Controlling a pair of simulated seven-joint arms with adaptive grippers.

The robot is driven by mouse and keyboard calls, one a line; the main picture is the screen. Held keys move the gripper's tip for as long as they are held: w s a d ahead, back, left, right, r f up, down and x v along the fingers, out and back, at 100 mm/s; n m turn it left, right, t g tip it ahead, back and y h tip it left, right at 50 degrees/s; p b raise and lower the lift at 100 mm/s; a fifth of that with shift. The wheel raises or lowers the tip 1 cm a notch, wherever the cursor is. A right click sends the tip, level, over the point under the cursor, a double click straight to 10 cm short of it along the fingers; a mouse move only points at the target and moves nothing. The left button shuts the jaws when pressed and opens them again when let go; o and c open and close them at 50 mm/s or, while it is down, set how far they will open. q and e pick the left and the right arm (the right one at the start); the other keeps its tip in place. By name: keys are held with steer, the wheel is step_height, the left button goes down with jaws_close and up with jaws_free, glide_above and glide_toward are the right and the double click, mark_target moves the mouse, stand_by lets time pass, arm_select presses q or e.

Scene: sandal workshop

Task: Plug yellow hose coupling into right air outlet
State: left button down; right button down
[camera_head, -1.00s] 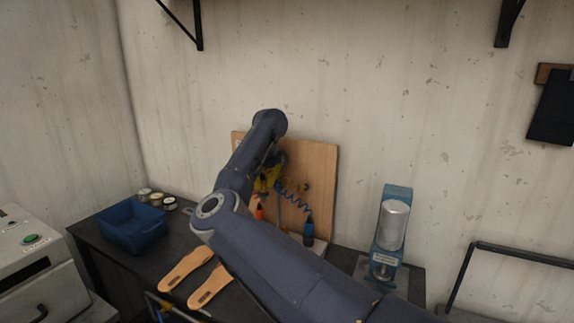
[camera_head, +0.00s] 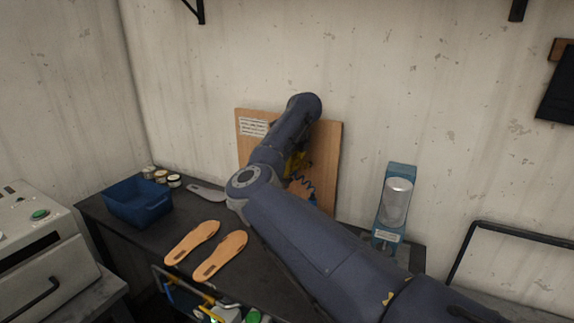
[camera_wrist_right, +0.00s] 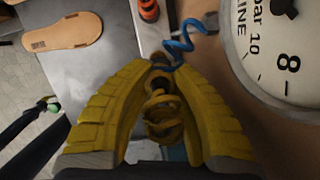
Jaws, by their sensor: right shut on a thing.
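My right gripper (camera_head: 297,165) is in front of the wooden board (camera_head: 328,165) at the back of the bench, largely hidden by my arm in the head view. In the right wrist view its yellow fingers (camera_wrist_right: 160,65) are shut on the yellow hose coupling (camera_wrist_right: 158,84), of which little shows between the tips. A yellow coiled hose (camera_wrist_right: 165,118) hangs between the fingers. A blue coiled hose (camera_wrist_right: 182,42) lies just beyond the fingertips. I cannot make out the right air outlet, nor whether the coupling touches it. My left gripper is not in view.
A large gauge (camera_wrist_right: 275,45) is close on the right in the wrist view. An orange tool (camera_wrist_right: 149,10) is beyond the fingers. Insoles (camera_head: 192,242), a blue bin (camera_head: 137,205) and a blue stand (camera_head: 388,222) are on the bench (camera_head: 130,230).

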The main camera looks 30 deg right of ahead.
mark_target(288, 180)
steer(key=shift+f, duration=3.2)
steer(key=shift+f, duration=2.25)
steer(key=c, duration=1.3)
jaws_free()
steer(key=shift+r, duration=0.1)
steer(key=shift+r, duration=4.95)
